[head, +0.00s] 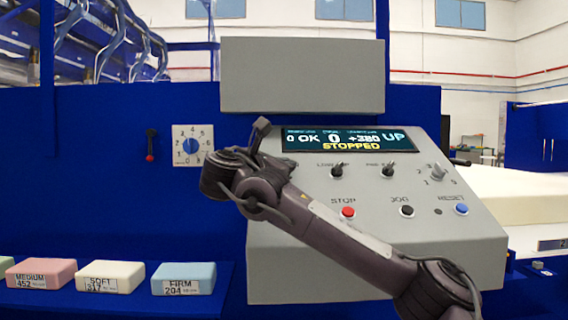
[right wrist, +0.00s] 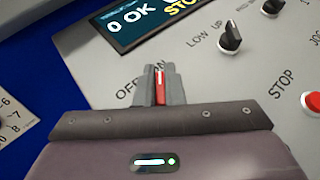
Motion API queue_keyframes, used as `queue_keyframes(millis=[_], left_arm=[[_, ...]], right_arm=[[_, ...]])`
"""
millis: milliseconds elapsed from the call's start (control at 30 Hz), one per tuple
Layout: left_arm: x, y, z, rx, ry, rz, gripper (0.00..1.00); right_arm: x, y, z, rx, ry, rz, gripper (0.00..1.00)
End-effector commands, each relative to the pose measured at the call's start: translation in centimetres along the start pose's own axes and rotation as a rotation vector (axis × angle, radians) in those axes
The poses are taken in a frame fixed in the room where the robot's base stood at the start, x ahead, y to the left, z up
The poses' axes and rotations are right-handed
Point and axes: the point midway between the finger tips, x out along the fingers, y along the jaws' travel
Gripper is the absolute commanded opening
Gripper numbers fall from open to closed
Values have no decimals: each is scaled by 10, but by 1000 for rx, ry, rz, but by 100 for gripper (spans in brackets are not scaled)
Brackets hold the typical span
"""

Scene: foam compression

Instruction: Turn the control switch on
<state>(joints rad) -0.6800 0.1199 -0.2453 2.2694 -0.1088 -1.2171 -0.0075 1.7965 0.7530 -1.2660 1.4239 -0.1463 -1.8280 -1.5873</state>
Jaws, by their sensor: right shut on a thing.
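The control switch, a red knob (right wrist: 160,90) with a white line, sits on the sloped grey panel (right wrist: 85,45) in the right wrist view. My right gripper (right wrist: 160,84) is shut on it, one grey finger on each side. The white line runs roughly up the picture. In the head view my right gripper (head: 262,150) is at the upper left of the panel (head: 300,280), and the switch is hidden behind it. My left gripper is not in view.
The panel display (head: 340,139) reads STOPPED. Black knobs (head: 337,170), a red STOP button (head: 347,212), a black JOG button (head: 407,211) and a blue RESET button (head: 461,209) are nearby. Foam blocks (head: 183,279) lie on the blue shelf at left.

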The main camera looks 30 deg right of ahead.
Motion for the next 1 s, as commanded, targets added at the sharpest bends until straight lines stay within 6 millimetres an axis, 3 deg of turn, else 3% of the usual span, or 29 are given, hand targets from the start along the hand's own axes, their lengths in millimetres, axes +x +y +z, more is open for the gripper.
queue_keyframes(millis=[633,667,800,1000], left_arm=[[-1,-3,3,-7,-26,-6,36],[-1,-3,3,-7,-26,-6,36],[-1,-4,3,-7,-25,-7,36],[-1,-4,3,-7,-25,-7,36]], right_arm=[[0,-1,-6,12,1,-52,0],[0,-1,-6,12,1,-52,11],[0,-1,-5,12,1,-50,30],[0,-1,-3,16,1,-48,31]])
